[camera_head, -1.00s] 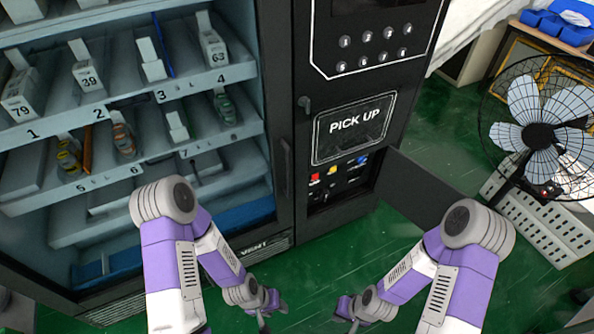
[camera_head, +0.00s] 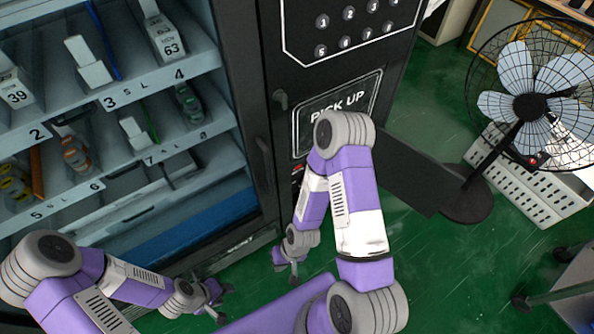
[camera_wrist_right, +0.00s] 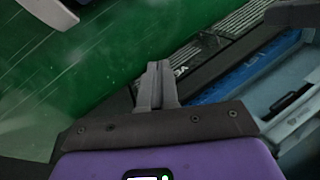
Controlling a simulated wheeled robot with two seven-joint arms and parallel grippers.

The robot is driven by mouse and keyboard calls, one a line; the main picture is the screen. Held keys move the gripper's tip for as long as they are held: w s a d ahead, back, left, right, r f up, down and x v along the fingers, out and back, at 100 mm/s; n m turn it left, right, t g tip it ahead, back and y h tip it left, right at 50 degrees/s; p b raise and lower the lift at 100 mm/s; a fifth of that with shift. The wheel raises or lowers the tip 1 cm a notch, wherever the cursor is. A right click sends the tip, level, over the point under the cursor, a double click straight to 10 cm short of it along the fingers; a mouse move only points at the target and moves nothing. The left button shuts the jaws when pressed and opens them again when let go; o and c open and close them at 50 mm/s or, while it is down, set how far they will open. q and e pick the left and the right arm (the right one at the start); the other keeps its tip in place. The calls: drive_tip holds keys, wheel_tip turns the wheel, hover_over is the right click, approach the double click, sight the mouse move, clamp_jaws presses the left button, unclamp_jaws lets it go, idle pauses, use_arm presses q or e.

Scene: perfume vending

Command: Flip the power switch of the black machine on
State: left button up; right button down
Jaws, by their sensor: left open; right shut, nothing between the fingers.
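The black machine (camera_head: 335,70) stands upright at the top middle, with numbered buttons and a "PICK UP" panel (camera_head: 340,105). Its lower compartment, behind an open dark door (camera_head: 410,165), is mostly covered by my right arm; only a bit of red shows at its left edge. I cannot make out the power switch. My right gripper (camera_head: 291,268) is in front of the machine's foot, low and left of the compartment; in the right wrist view its fingers (camera_wrist_right: 158,85) are together and empty. My left gripper (camera_head: 217,302) is open and empty, lower left, before the shelf cabinet.
A glass-fronted shelf cabinet (camera_head: 200,130) with numbered goods stands at left, joined to the machine. A black-caged fan (camera_head: 527,105) and a white perforated crate (camera_head: 530,190) stand at right. The open door juts into the room.

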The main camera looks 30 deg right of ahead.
wheel_tip(320, 180, down, 4)
drive_tip(key=s+m+g+y, duration=0.2)
drive_tip(key=m+g+y, duration=0.15)
drive_tip(key=m, duration=0.65)
drive_tip(key=w+d+m+t+y+b, duration=0.1)
drive_tip(key=w+d+m+t, duration=0.5)
drive_tip(key=w+m+t, duration=0.15)
drive_tip(key=w+d+m+t+y, duration=0.1)
drive_tip(key=w+d+m+t, duration=0.4)
drive_tip(key=w+m+t, duration=0.3)
drive_tip(key=w+d+m+t+h, duration=0.1)
drive_tip(key=d+m+t+h, duration=0.1)
drive_tip(key=d, duration=0.5)
drive_tip(key=w+d+f+m+t+h, duration=0.1)
drive_tip(key=w+d+m+h, duration=0.1)
drive_tip(key=d+m+h, duration=0.3)
drive_tip(key=d+h, duration=0.1)
drive_tip(key=d, duration=0.2)
drive_tip(key=shift+w+t, duration=0.25)
drive_tip(key=shift+t, duration=0.15)
drive_tip(key=shift+w+f+h, duration=0.1)
drive_tip(key=shift+h, duration=0.15)
